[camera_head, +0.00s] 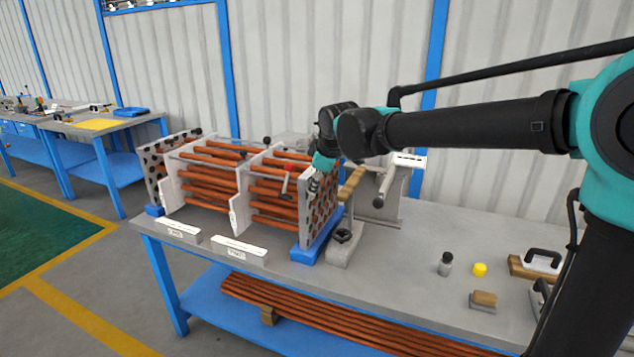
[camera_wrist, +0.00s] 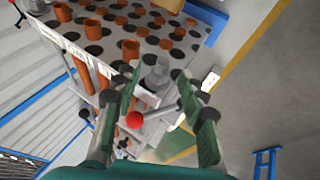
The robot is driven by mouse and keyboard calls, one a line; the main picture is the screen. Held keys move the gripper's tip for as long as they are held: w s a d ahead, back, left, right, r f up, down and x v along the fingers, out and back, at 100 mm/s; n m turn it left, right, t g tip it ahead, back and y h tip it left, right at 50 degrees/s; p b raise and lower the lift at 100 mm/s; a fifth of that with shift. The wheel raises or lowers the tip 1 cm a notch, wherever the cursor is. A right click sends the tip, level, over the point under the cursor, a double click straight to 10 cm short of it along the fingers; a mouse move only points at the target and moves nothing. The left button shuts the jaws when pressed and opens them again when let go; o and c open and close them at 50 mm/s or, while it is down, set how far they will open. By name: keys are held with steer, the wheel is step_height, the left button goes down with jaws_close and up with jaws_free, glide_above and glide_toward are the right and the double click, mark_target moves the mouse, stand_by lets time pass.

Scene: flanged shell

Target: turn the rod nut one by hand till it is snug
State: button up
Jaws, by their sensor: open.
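The tube bundle has white perforated plates and copper tubes. Its near end plate (camera_head: 322,208) faces right in the head view and fills the top of the wrist view (camera_wrist: 70,30). A grey nut-like fitting (camera_wrist: 157,76) stands at that plate's edge; I cannot tell its number. My gripper (camera_wrist: 158,84) is open, its two dark green fingers on either side of the fitting in the picture; contact is not clear. In the head view my gripper (camera_head: 315,183) is at the end plate, and the nut cannot be made out there.
A red-knobbed lever (camera_wrist: 134,119) shows between my fingers, nearer the palm; a red knob (camera_head: 287,167) also shows above the tubes. A wooden-handled fixture (camera_head: 343,240) stands right of the plate. The bench front-centre is clear.

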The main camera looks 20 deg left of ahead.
steer(key=shift+w+a+f, duration=0.1)
steer(key=shift+w+f, duration=0.1)
steer(key=shift+f, duration=0.15)
steer(key=shift+c, duration=0.2)
jaws_close()
steer(key=shift+w, duration=0.1)
steer(key=shift+w+f+m+g+y, duration=0.1)
steer(key=shift+w+m+g+y, duration=0.3)
steer(key=shift+g, duration=2.05)
steer(key=shift+w+f+m+g+y, duration=0.15)
steer(key=shift+w+m+g, duration=0.45)
steer(key=shift+g, duration=1.8)
steer(key=shift+w+f+m+g+y, duration=0.1)
steer(key=shift+w+m+g+y, duration=0.4)
steer(key=shift+g, duration=1.95)
steer(key=shift+s, duration=0.2)
